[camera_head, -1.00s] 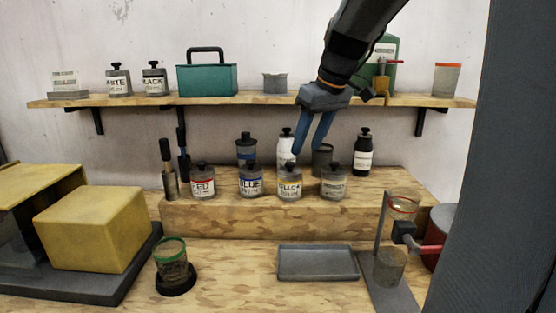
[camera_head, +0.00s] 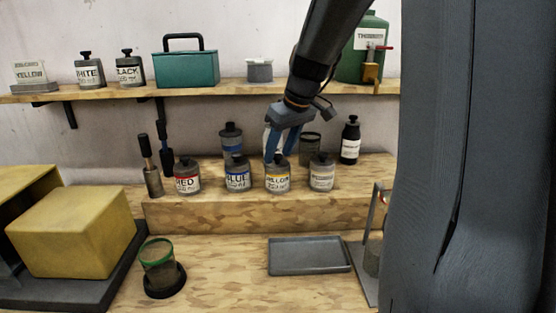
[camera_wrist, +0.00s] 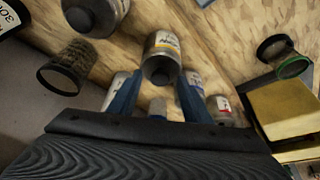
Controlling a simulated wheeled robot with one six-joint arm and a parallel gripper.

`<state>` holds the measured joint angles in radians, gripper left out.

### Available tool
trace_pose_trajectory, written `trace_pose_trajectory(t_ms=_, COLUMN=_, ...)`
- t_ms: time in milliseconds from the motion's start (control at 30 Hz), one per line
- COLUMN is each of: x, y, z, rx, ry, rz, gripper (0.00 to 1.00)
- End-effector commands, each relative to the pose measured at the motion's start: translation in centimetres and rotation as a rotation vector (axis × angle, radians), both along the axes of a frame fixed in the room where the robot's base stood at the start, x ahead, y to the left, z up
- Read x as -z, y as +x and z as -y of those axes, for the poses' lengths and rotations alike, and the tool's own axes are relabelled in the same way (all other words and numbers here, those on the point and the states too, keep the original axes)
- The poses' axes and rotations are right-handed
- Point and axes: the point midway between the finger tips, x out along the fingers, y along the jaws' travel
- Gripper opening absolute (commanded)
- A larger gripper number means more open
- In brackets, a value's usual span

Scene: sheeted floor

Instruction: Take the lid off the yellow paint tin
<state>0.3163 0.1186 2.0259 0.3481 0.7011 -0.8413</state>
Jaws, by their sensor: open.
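The yellow paint tin (camera_head: 278,183) is a grey tin with a yellow-banded label, upright on the raised wooden step. Its dark knobbed lid (camera_head: 278,161) is on top. My gripper (camera_head: 271,156) is open, with its blue fingers pointing down at the lid, close above or behind it; contact cannot be told. In the wrist view, a tin that looks like the yellow one (camera_wrist: 163,42) stands ahead of my spread fingertips (camera_wrist: 159,80), its dark lid (camera_wrist: 160,69) near the gap between them. Nothing is held.
The blue tin (camera_head: 237,180) stands close left and a grey-labelled tin (camera_head: 322,178) close right. The red tin (camera_head: 187,183) is farther left. A dark cup (camera_head: 309,148) and a black bottle (camera_head: 350,140) stand behind. An empty grey tray (camera_head: 308,256) lies in front.

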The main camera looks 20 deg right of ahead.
Motion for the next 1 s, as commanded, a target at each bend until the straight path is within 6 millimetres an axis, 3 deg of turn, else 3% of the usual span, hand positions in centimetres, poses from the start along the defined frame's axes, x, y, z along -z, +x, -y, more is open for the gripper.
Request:
trace_pose_trajectory(t_ms=233, x=0.2, y=0.1, z=0.0, rx=0.0, ry=0.0, rz=0.001, gripper=0.43)
trace_pose_trajectory(t_ms=500, x=0.1, y=0.1, z=0.0, rx=0.0, ry=0.0, rz=0.001, gripper=0.01)
trace_pose_trajectory(t_ms=800, x=-0.1, y=0.1, z=0.0, rx=-0.001, ry=-0.001, rz=0.002, gripper=0.01)
trace_pose_trajectory(t_ms=1000, x=-1.6, y=0.2, z=0.0, rx=-0.001, ry=0.0, rz=0.004, gripper=0.01)
